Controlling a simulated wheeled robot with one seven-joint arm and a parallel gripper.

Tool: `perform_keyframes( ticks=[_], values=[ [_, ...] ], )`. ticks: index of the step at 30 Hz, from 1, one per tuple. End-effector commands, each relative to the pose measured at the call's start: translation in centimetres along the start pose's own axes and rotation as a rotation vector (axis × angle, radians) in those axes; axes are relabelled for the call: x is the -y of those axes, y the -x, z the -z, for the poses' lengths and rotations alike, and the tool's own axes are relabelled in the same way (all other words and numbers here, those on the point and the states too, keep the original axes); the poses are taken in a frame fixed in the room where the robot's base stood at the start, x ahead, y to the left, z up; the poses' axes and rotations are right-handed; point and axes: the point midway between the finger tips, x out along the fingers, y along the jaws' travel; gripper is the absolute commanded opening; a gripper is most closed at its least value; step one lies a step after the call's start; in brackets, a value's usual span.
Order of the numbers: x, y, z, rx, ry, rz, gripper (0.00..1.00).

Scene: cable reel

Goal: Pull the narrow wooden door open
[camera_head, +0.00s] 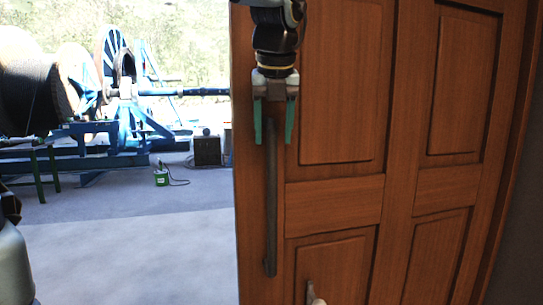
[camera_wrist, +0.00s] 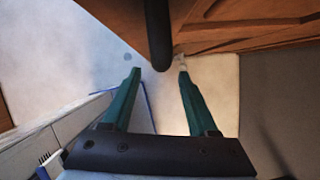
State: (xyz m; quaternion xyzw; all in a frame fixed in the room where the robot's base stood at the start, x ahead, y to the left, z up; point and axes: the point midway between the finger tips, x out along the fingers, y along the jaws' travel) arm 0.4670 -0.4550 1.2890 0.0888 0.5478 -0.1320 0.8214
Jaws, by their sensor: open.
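The brown wooden panelled door (camera_head: 335,210) fills the right half of the head view. A dark vertical bar handle (camera_head: 270,215) runs along its left edge. My gripper (camera_head: 273,138) hangs in front of the upper part of the handle, its two green fingers apart, one on each side of the bar in the picture. In the wrist view the dark handle (camera_wrist: 158,35) comes down from the top to between the fingertips (camera_wrist: 158,70), with a visible gap to each finger. The door (camera_wrist: 250,20) shows at the upper right there. The exact depth between fingers and bar is hard to tell.
A small pale fitting (camera_head: 314,294) shows low on the door. Left of the door is open grey floor (camera_head: 130,240). Behind it stand a large cable reel (camera_head: 25,80), a blue frame (camera_head: 130,120), a black box (camera_head: 207,150) and a small green box (camera_head: 161,178).

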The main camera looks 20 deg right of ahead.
Motion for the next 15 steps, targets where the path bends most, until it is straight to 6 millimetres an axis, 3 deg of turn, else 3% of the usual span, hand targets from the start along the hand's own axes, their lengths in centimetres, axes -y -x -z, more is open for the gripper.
perform_keyframes(
  ticks=[9,15],
  values=[
    [-0.1,-5.3,0.0,-0.004,0.002,-0.001,0.59],
    [0.0,-6.6,0.0,-0.002,0.002,0.000,0.59]
  ],
)
